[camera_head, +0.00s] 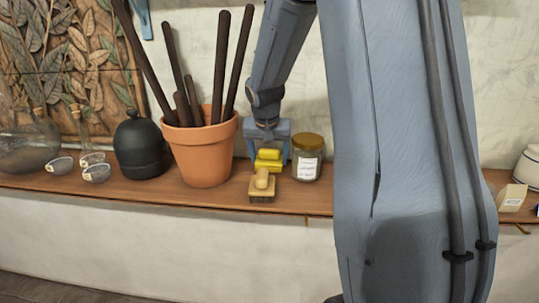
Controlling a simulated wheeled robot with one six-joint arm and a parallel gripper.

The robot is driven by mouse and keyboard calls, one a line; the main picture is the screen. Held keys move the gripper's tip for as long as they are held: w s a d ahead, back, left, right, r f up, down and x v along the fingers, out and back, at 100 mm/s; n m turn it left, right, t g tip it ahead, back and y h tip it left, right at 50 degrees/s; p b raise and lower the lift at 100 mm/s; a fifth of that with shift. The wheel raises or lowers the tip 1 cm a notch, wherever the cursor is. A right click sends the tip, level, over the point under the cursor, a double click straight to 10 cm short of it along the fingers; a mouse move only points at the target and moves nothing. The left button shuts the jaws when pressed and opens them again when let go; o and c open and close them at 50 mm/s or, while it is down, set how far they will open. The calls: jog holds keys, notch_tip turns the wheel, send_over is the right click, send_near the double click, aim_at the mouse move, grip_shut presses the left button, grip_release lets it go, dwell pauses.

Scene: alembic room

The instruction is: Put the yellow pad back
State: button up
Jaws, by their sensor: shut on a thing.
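My gripper (268,157) is at the shelf between the terracotta pot and the glass jar, pointing down. It is shut on a yellow pad (268,154). More yellow (267,166) shows just below that pad; I cannot tell whether it is a second pad or part of the same one. The lower yellow part is partly hidden by the knob of a wooden brush (262,186) standing in front. I cannot tell whether the held pad touches what is below it.
The terracotta pot (204,152) with dark rods stands close on the left. A glass jar (308,158) with a lid stands close on the right. A black domed object (140,146) and glassware are farther left. The wooden shelf (306,204) has a narrow front edge.

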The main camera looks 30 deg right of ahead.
jog(key=shift+f, duration=0.1)
jog(key=shift+f, duration=0.15)
jog(key=o, duration=0.9)
jog(key=shift+o, duration=0.2)
jog(key=shift+r, duration=0.55)
jog(key=b+v, duration=0.2)
jog(key=v, duration=0.9)
jog(key=shift+r, duration=0.2)
jog(key=shift+s, duration=0.1)
